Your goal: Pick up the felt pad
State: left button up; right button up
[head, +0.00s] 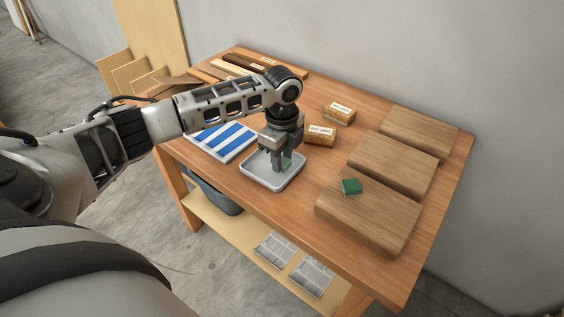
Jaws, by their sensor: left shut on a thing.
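My left gripper (281,164) points down into a shallow pale grey tray (252,179) near the middle of the table. It is shut on a small green pad (287,162), which shows only in part between and behind the fingers. I cannot tell whether the pad touches the tray floor. A second small dark green pad (351,187) lies flat on the nearest wooden block (375,220). The view does not show clearly which of the two green pieces is felt. My right gripper is not in view.
Two labelled tan blocks, one near (320,137) and one farther (340,114), stand behind the tray. Two more wooden blocks (390,165) (420,135) line the right side. A blue-striped cloth (226,141) lies left of the tray. Wood strips (245,63) lie at the back.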

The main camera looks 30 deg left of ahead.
pick_arm(q)
jog(key=s+a+r, duration=0.2)
jog(key=s+r, duration=0.3)
jog(key=s, duration=0.1)
jog(key=s+a+r, duration=0.2)
jog(key=s+r, duration=0.4)
jog(key=s, duration=0.1)
jog(key=shift+s+a, duration=0.15)
jog(key=shift+a, duration=0.15)
jog(key=shift+o, duration=0.9)
